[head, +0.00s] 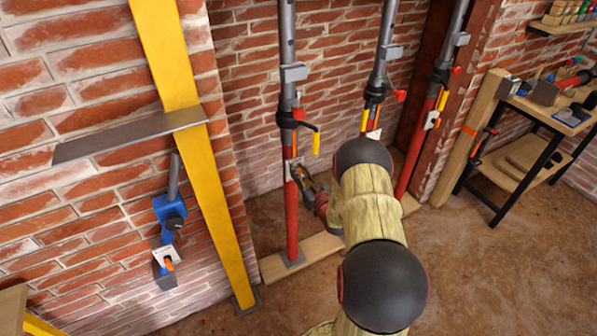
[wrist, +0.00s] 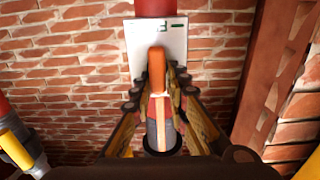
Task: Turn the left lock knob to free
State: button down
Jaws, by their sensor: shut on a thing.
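The left lock knob is an orange lever (wrist: 157,72) on a white plate (wrist: 133,48) with small dark and green marks, seen close up in the wrist view. It stands upright in that picture. The plate sits on the red lower tube of the left prop (head: 291,220) in the head view, where my gripper hides most of the knob. My gripper (wrist: 158,90) has a finger on each side of the lever and is shut on it. In the head view my gripper (head: 302,180) reaches the plate from the right.
The left prop has a yellow-gripped crank (head: 316,143) just above my gripper. A middle prop (head: 377,80) and a right prop (head: 440,80) stand to the right. A blue device (head: 170,212) is on the brick wall, left of a yellow post (head: 205,170). A workbench (head: 535,115) stands far right.

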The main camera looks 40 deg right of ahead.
jog(key=shift+s+d+m, duration=0.15)
jog(key=shift+d+m, duration=0.15)
jog(key=shift+m, duration=0.5)
jog(key=m+p, duration=0.1)
jog(key=m, duration=0.4)
jog(key=d+f+m+p, duration=0.1)
jog(key=m, duration=0.5)
jog(key=f+m+p, duration=0.1)
jog(key=m, duration=0.4)
jog(key=shift+s+d+f, duration=0.15)
jog(key=shift+s+d, duration=0.2)
jog(key=shift+a+f, duration=0.25)
jog(key=shift+f, duration=0.05)
dwell(0.9)
jog(key=c, duration=2.1)
grip_release()
jog(key=shift+o, duration=1.1)
jog(key=shift+r, duration=0.1)
jog(key=shift+o, duration=0.4)
jog(key=shift+w+d+r, duration=0.1)
jog(key=shift+r, duration=0.05)
